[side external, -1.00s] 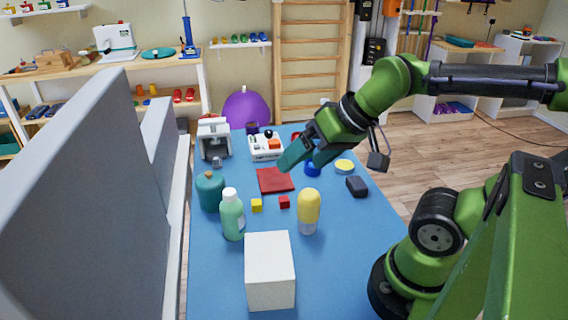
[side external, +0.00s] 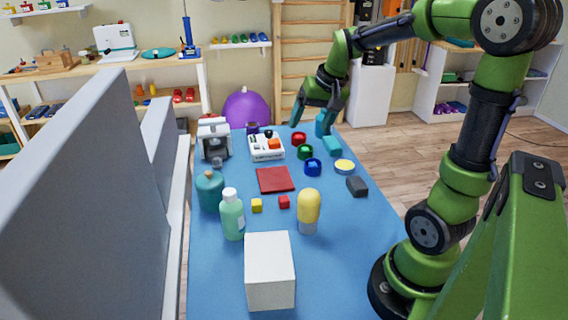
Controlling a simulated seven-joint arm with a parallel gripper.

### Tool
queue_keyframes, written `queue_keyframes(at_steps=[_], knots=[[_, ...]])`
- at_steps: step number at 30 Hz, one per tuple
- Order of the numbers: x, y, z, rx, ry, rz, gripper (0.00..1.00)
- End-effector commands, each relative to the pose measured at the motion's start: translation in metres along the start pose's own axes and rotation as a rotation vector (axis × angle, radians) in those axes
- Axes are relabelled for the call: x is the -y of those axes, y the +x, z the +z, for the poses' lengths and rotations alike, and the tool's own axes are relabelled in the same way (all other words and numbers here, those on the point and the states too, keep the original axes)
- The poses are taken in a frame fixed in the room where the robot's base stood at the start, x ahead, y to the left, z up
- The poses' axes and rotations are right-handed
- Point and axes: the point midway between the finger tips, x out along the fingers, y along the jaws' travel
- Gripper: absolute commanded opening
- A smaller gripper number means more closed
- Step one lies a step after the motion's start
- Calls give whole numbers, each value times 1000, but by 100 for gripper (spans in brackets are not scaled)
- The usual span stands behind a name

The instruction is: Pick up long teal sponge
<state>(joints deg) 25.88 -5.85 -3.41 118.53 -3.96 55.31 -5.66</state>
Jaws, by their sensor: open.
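Two teal pieces are at the far right of the blue table. A teal block (side external: 332,146) lies on the table top, and another teal piece (side external: 321,125) stands upright just behind it. I cannot tell for sure which is the long teal sponge, or whether they touch. My gripper (side external: 314,118) is open and points down at the far end of the table, with one finger left of the upright teal piece and the other near its right side. The right finger partly covers that piece. Nothing is seen held.
A white device (side external: 266,147) is further left. A yellow-topped tin (side external: 344,167) and a dark block (side external: 357,186) are nearer. A grey partition (side external: 85,190) borders the left.

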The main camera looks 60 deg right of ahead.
Motion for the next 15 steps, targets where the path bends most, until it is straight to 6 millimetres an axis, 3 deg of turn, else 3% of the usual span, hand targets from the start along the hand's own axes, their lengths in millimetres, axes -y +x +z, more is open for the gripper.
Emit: queue_keyframes(at_steps=[1, 3, 9, 12, 15], knots=[[-23, 12, -26, 13, 39, 37, 78], [-53, 26, -57, 24, 70, 82, 78], [-145, 59, -125, 50, 106, 188, 78], [-174, 66, -148, 50, 81, 222, 78], [-176, 60, -165, 33, 27, 234, 78]])
